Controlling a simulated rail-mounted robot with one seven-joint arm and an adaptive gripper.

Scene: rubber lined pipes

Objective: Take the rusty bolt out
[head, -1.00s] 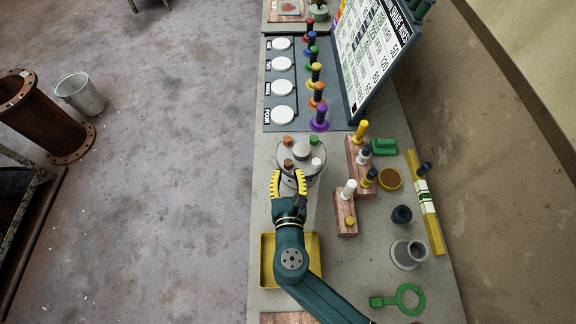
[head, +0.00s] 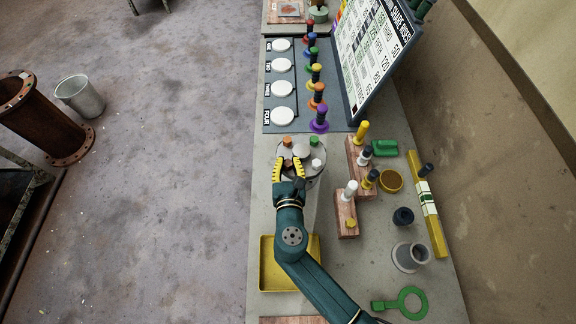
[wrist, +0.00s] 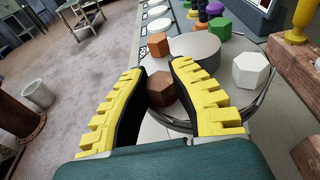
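A round grey flange (head: 314,174) on the bench carries bolts with coloured heads around a raised light disc (head: 302,150). The rusty bolt (wrist: 161,88) has a brown hexagonal head on the near left side of the flange. My gripper (head: 288,164) has yellow ribbed fingers and is open at the flange's near side. In the wrist view, the rusty head shows between the two fingers (wrist: 160,70), with the right finger close to it. I cannot tell whether either finger touches it. The bolt's shank is hidden.
Orange (wrist: 157,45), green (wrist: 219,28) and white (wrist: 251,70) bolt heads stand around the same flange. A yellow tray (head: 268,284) lies below my arm. Wooden blocks (head: 346,218) with upright pins stand to the right. Coloured pegs (head: 319,120) stand beyond the flange.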

